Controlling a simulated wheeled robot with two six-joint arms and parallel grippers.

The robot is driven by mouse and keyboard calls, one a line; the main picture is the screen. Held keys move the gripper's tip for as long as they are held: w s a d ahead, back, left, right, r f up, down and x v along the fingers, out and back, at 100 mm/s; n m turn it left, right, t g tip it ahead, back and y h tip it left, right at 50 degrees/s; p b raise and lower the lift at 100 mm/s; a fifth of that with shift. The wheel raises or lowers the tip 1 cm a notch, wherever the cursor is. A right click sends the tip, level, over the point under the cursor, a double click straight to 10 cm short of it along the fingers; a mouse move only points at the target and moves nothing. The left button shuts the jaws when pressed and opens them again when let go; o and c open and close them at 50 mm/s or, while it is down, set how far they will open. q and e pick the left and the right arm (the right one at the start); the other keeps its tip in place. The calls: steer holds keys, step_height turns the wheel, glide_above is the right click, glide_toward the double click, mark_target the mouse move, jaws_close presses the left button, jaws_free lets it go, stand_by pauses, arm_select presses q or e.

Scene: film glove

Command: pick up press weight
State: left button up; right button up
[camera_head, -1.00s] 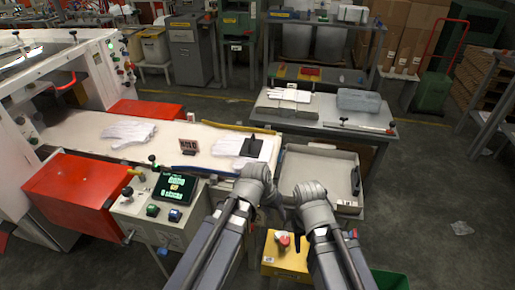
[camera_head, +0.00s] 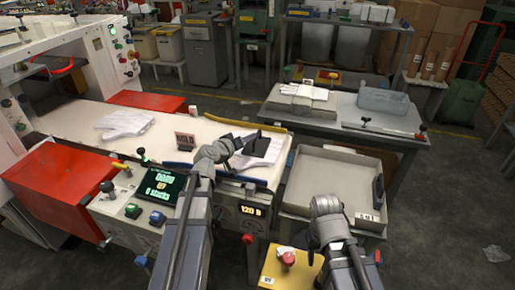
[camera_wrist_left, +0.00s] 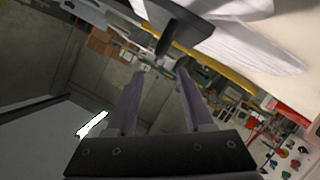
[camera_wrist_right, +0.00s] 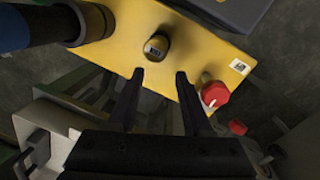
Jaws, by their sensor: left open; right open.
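The press weight (camera_head: 250,143) is a dark, flat piece with an upright handle, resting on white gloves (camera_head: 264,150) at the right end of the white bed. In the left wrist view the press weight (camera_wrist_left: 185,22) is at the top, its handle just beyond the fingertips. My left gripper (camera_head: 232,146) is open beside the weight, on its left in the head view; its empty fingers (camera_wrist_left: 160,72) show in the left wrist view. I cannot tell if they touch it. My right gripper (camera_wrist_right: 160,73) is open and empty above a yellow box (camera_wrist_right: 190,60).
A grey tray (camera_head: 330,153) stands right of the bed. A red knob (camera_wrist_right: 214,95) sits on the yellow box. A rear table (camera_head: 345,120) holds more gloves.

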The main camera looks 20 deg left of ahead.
arm_select(q)
steer(key=shift+w+f, duration=0.1)
steer(key=shift+f, duration=0.4)
arm_select(e)
steer(key=shift+f, duration=0.45)
arm_select(q)
steer(key=shift+d+b+x, duration=0.2)
steer(key=shift+b+x, duration=1.2)
steer(key=shift+x, duration=2.5)
arm_select(e)
steer(key=shift+f, duration=1.25)
arm_select(q)
steer(key=shift+c, duration=0.4)
jaws_close()
